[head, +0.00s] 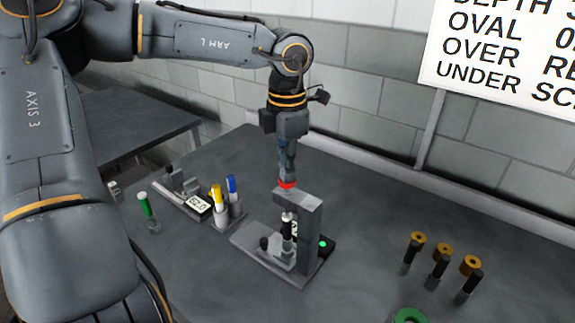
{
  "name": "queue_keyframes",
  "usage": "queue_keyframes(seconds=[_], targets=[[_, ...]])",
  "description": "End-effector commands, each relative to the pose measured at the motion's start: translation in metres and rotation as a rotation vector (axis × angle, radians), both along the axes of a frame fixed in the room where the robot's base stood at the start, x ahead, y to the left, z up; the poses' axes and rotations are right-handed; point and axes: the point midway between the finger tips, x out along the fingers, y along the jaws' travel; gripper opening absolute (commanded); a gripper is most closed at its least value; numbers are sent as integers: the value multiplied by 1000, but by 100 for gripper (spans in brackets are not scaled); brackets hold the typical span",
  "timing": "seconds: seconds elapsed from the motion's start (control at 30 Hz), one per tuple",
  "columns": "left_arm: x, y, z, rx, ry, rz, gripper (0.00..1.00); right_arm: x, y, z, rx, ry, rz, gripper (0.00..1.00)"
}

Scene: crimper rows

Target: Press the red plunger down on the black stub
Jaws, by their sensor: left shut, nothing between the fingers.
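The red plunger (286,185) sits at the top of a grey press frame (312,225) near the middle of the table. My left gripper (287,175) points straight down, fingers shut and empty, with its tips at the red plunger's top. They look to be touching it, but I cannot tell for sure. The black stub (287,231) stands upright inside the press, below the plunger, with a pale part (288,216) at its top. The overhanging arm of the press hides what lies between. My right gripper does not show.
A green light (323,243) glows beside the press. Black stubs with brass rings (440,256) stand right. A sign (500,55) rises behind.

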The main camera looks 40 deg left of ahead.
Motion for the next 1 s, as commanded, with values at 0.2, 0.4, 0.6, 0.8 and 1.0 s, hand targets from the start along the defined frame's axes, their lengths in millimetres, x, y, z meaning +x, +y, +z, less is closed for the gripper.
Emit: queue_keyframes(seconds=[0.2,0.4,0.6,0.8,1.0], targets=[[0,0,10,0,2,0,0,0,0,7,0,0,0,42],[0,0,27,0,0,0,0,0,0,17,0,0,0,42],[0,0,44,0,0,1,0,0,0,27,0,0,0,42],[0,0,60,0,1,1,0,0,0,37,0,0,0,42],[0,0,76,1,0,0,0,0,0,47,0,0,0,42]])
